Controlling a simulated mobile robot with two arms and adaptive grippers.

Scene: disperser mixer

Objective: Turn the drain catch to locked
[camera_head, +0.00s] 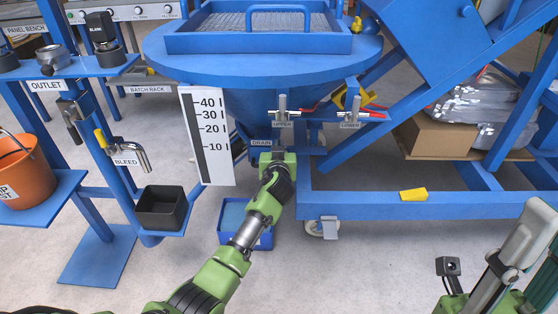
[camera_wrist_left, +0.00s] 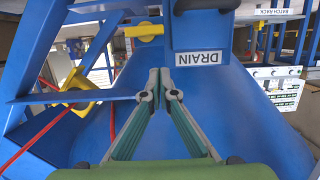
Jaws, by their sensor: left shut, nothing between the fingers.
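The white DRAIN label (camera_head: 262,143) is on the blue hopper's lower outlet, and the label also shows in the left wrist view (camera_wrist_left: 198,59). A yellow bar-like part (camera_wrist_left: 144,31) beside the label in the wrist view may be the drain catch; I cannot tell its position. In the head view my left gripper (camera_head: 272,158) is just below the label and hides what is behind it. In the wrist view the left fingertips (camera_wrist_left: 160,95) are close together and empty, pointing toward the drain block. My right gripper (camera_head: 520,245) is partly in view at the lower right, away from the drain.
UPPER (camera_head: 282,112) and LOWER (camera_head: 352,112) valve handles stand right of the drain. A level scale (camera_head: 208,140) hangs to the left. A blue bin (camera_head: 236,218) is on the floor below. A black box (camera_head: 160,207) and orange bucket (camera_head: 25,172) stand left.

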